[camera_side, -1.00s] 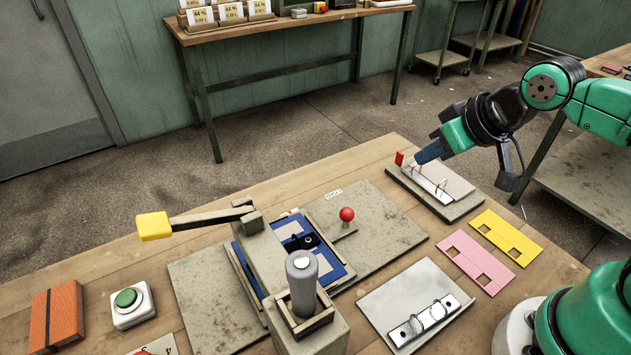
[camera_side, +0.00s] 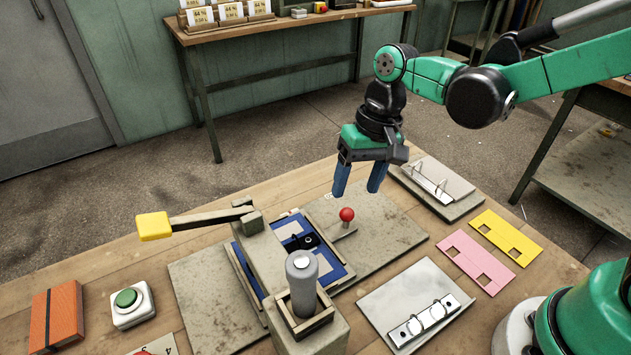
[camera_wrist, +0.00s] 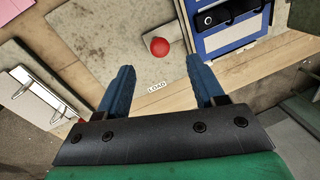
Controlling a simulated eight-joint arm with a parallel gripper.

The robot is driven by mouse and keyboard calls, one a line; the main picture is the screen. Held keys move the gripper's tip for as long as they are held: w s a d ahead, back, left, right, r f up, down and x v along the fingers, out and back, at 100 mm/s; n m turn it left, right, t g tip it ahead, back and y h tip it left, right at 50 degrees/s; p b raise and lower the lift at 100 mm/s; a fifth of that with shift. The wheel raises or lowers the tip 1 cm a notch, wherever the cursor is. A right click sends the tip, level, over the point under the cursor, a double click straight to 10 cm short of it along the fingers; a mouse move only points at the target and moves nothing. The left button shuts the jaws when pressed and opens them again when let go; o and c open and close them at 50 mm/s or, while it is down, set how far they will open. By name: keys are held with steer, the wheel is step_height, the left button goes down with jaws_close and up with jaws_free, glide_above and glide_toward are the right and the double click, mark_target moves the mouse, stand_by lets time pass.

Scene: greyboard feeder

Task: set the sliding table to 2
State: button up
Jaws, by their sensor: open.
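The sliding table is a blue plate (camera_side: 338,268) under the grey press, in the middle of the bench. A red ball knob (camera_side: 347,214) stands on a small grey tab at its right side. The knob also shows in the wrist view (camera_wrist: 159,46), beyond and between my fingertips. My gripper (camera_side: 358,194) points down above the grey base plate, just behind the knob and apart from it. Its two blue fingers are spread and empty; they also show in the wrist view (camera_wrist: 159,66). A label reading LOAD (camera_wrist: 157,87) lies near the base's edge. I cannot read a position number.
The press has a yellow-ended lever (camera_side: 154,226) at left and a grey cylinder (camera_side: 302,280) in front. Pink (camera_side: 477,262) and yellow cards (camera_side: 506,238) lie at right. Metal ring plates lie behind and in front of them. A green button (camera_side: 127,299) and orange notebook (camera_side: 56,316) are at left.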

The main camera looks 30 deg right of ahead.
mark_target(348, 209)
steer(key=shift+a+f, duration=0.25)
steer(key=shift+f, duration=1)
steer(key=shift+a+f, duration=0.2)
steer(key=shift+f, duration=1.05)
jaws_close()
steer(key=shift+w, duration=0.1)
